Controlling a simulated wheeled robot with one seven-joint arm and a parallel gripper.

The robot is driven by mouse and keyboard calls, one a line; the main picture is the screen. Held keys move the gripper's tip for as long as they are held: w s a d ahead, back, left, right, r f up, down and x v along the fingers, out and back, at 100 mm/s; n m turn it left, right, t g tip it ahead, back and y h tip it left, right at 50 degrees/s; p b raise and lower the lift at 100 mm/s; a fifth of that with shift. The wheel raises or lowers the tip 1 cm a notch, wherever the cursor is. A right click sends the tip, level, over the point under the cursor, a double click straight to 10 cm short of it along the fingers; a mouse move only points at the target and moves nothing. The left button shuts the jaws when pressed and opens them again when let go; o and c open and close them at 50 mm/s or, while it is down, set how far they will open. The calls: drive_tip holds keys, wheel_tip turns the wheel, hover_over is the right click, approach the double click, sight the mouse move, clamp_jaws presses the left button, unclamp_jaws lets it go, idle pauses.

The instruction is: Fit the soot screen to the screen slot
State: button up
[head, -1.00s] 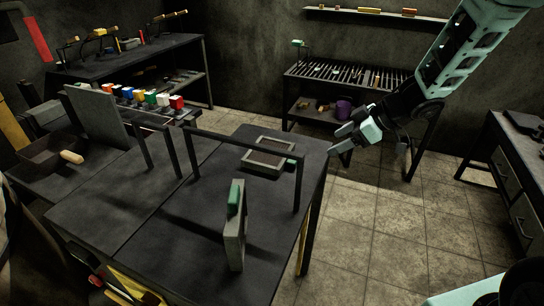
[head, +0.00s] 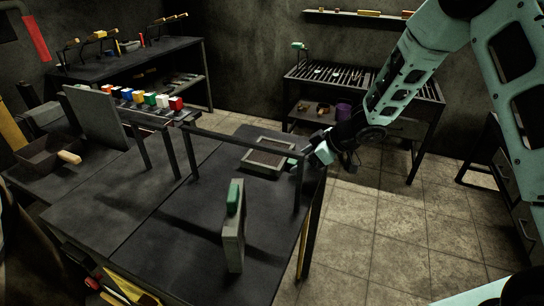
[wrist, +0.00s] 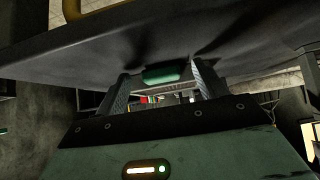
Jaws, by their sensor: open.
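A flat rectangular frame with a grey-brown mesh (head: 267,157), which looks like the soot screen, lies on the dark table near its far right edge. A small green handle (head: 292,161) shows at its right end. My gripper (head: 308,155) is open just right of that handle, by the table edge. In the wrist view, the two fingers of my gripper (wrist: 163,88) stand apart, with a green handle (wrist: 162,74) beyond and between them; contact cannot be told. I cannot make out the screen slot for certain.
A dark upright bar frame (head: 245,145) spans the table close to my gripper. A grey upright block with a green top (head: 234,235) stands at the front. The table's middle (head: 190,205) is clear. A slatted bench (head: 330,75) stands behind.

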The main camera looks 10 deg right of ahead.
drive_tip(key=c, duration=1.2)
drive_tip(key=shift+r, duration=0.1)
